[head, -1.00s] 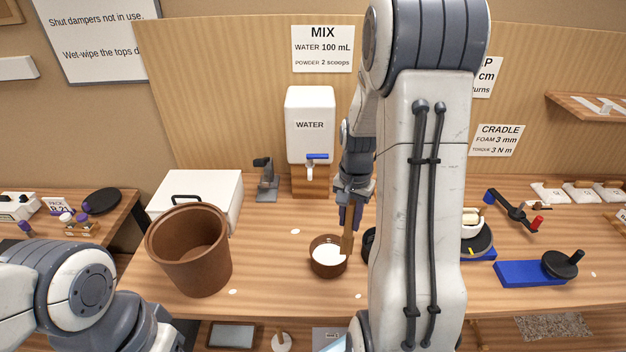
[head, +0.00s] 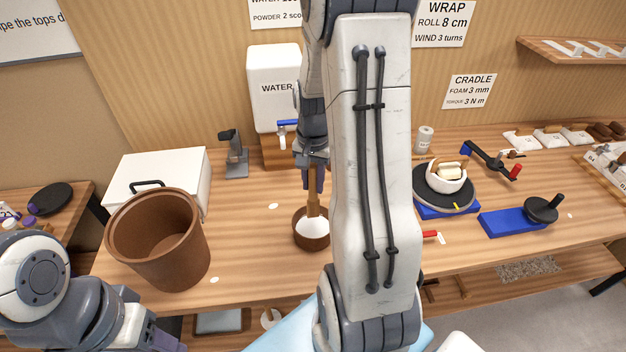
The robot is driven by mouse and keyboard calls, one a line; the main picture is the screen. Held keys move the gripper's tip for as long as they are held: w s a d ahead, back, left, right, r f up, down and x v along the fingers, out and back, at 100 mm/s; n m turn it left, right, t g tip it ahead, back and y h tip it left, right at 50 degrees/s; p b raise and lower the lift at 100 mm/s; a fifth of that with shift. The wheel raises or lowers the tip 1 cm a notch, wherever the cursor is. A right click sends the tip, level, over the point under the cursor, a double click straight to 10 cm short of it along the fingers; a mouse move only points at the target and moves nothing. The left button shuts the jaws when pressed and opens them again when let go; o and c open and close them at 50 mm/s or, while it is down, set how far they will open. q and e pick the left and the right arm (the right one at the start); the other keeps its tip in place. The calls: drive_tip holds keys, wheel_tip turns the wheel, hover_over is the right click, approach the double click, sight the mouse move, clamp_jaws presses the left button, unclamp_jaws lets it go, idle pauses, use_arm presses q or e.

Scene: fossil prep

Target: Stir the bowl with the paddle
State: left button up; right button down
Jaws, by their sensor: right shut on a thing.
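A small brown bowl (head: 311,241) with white contents (head: 312,227) stands on the wooden bench, partly behind my right arm. My right gripper (head: 313,180) is shut on the wooden paddle (head: 314,202) above the bowl. The paddle points down, and its lower end is at the white contents; how deep it reaches I cannot tell. My left arm is at the lower left, and its gripper's fingers are not visible.
A large brown bucket (head: 158,240) and a white lidded box (head: 160,180) stand left of the bowl. The white water tank (head: 275,88) with a blue tap is behind it. A turntable (head: 445,190) and a blue-based tool (head: 515,220) are to the right.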

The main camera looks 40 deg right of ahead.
sight(314, 201)
drive_tip(key=shift+f+b, duration=2.25)
drive_tip(key=shift+f, duration=1.4)
